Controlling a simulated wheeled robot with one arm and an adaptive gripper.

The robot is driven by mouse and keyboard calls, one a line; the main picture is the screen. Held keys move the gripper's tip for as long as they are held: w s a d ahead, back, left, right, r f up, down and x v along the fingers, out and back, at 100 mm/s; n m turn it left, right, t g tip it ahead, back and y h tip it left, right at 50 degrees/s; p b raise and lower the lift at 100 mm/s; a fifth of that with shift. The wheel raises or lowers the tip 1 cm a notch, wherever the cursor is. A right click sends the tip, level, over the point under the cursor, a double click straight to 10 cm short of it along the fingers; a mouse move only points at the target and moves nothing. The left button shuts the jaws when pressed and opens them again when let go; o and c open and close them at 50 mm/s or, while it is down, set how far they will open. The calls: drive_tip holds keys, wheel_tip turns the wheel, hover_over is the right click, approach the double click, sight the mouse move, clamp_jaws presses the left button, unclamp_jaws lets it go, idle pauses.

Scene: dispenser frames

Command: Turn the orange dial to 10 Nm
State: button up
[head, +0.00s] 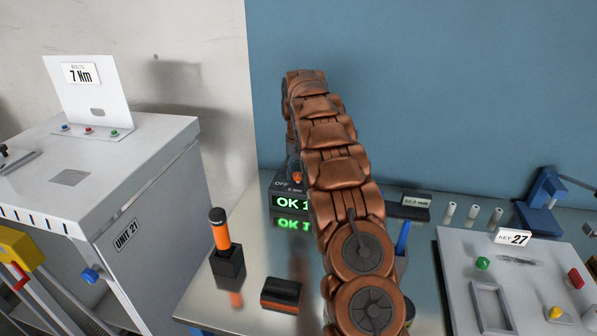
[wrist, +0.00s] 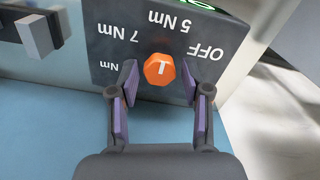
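The orange dial (wrist: 159,69) is a six-sided knob with a white mark, on the dark face of a box (wrist: 105,40). Around it are the labels OFF, 5 Nm, 7 Nm and one partly hidden ending in Nm, upside down in the wrist view. I cannot tell for sure which label the mark points at. My gripper (wrist: 159,76) is open, with one finger on each side of the dial and a small gap showing on both sides. In the head view a bit of the orange dial (head: 297,178) shows beside my arm, above a green OK display (head: 289,202) that my arm partly covers.
An orange-handled tool (head: 219,230) stands in a black holder on the bench. A black and orange block (head: 281,295) lies in front. A grey panel marked KEY 27 (head: 513,237) is at right. A cabinet marked UNIT 21 (head: 125,234) with a 7 Nm sign (head: 80,74) stands left.

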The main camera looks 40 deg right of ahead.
clamp_jaws()
